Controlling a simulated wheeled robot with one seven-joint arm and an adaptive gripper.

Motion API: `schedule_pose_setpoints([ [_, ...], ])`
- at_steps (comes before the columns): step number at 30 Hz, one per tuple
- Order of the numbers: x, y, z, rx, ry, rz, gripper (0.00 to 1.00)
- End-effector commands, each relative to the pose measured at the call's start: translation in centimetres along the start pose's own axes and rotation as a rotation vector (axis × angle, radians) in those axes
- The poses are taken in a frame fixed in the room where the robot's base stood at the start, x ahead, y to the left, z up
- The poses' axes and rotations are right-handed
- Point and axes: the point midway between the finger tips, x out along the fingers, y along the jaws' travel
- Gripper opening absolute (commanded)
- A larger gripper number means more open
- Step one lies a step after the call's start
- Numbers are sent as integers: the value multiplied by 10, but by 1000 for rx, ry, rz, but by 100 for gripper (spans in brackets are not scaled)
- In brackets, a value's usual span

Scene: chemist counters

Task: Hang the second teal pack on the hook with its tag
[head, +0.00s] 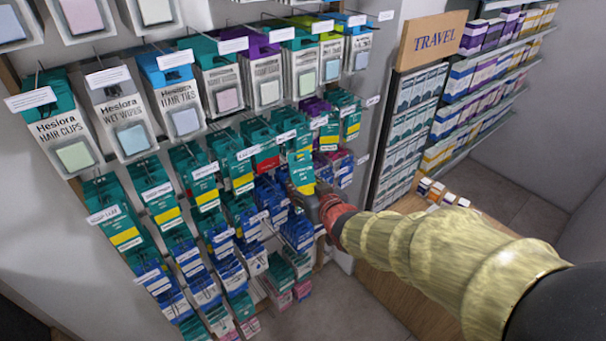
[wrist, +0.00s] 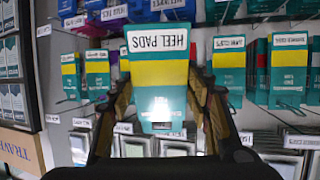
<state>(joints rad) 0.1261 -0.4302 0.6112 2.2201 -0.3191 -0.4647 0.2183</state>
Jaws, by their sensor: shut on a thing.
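My gripper (head: 308,190) is shut on a teal pack (head: 300,172) with a yellow band, held in front of the hook wall. In the wrist view, which is upside down, the held pack (wrist: 158,103) fills the middle, between the two fingers of my gripper (wrist: 160,90). A white label reading HEEL PADS (wrist: 158,41) shows over it; I cannot tell whether it is on the pack or is a hook tag. Similar teal packs (wrist: 229,75) hang on tagged hooks to both sides. The hook behind the held pack is hidden.
Rows of hooks with white tags (head: 155,191) jut from the wall, crowded with teal and blue packs (head: 205,279). Larger packs (head: 179,105) hang above. A TRAVEL sign (head: 434,41) and shelves (head: 490,115) stand at right. The floor (head: 330,308) below is clear.

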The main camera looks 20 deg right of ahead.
Motion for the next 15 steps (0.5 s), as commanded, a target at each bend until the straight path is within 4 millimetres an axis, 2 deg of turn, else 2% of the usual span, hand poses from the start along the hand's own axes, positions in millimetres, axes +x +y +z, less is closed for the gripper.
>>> schedule_pose_setpoints([
  [15,21,-7,-6,0,3,-1,2],
])
